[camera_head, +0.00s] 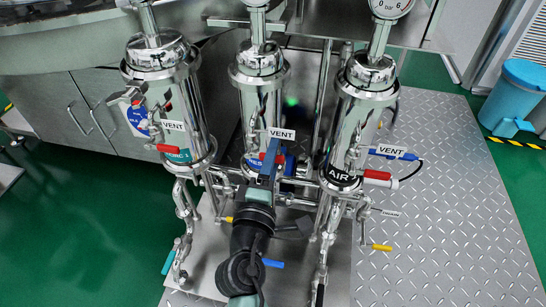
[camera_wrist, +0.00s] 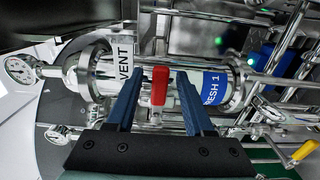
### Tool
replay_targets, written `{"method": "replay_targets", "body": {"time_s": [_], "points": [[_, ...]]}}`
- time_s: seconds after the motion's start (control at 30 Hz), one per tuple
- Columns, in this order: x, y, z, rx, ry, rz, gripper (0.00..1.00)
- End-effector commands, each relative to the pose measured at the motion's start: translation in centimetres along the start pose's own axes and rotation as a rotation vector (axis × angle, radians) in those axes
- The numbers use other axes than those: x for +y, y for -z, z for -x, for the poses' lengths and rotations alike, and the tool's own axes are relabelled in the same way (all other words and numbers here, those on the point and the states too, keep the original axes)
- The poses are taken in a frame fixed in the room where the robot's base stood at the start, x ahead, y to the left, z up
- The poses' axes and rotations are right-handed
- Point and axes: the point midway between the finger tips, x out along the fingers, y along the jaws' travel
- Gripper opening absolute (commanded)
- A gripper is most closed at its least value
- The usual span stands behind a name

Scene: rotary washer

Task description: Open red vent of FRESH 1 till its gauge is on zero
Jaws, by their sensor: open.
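The FRESH 1 cylinder (camera_head: 258,75) is the middle of three steel housings in the head view. In the wrist view it lies sideways, with its blue FRESH 1 label (camera_wrist: 215,88) and white VENT tag (camera_wrist: 123,58). The red vent handle (camera_wrist: 160,86) shows between the two blue fingers of my gripper (camera_wrist: 158,75), which is open around it. I cannot tell whether a finger touches it. In the head view my gripper (camera_head: 269,158) largely hides the handle. A gauge (camera_wrist: 18,68) shows at the cylinder's top end; its reading is too small to tell.
The AIR cylinder (camera_head: 362,110) stands right, with its own red and blue handles. Another cylinder (camera_head: 170,100) with a red vent handle (camera_head: 168,148) stands left. Pipes and yellow (camera_head: 381,247) and blue valve handles lie below. Metal floor plate (camera_head: 450,200) is clear at right.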

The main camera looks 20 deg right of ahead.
Motion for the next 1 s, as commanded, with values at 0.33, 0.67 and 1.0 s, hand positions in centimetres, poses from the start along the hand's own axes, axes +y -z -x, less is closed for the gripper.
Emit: {"method": "replay_targets", "body": {"time_s": [0.33,0.67,1.0], "points": [[0.02,-0.02,-0.02,-0.001,0.000,0.000,0.29],[0.01,-0.01,0.00,0.000,0.000,0.000,0.00],[0.00,0.00,0.02,0.000,0.000,0.001,0.00]]}}
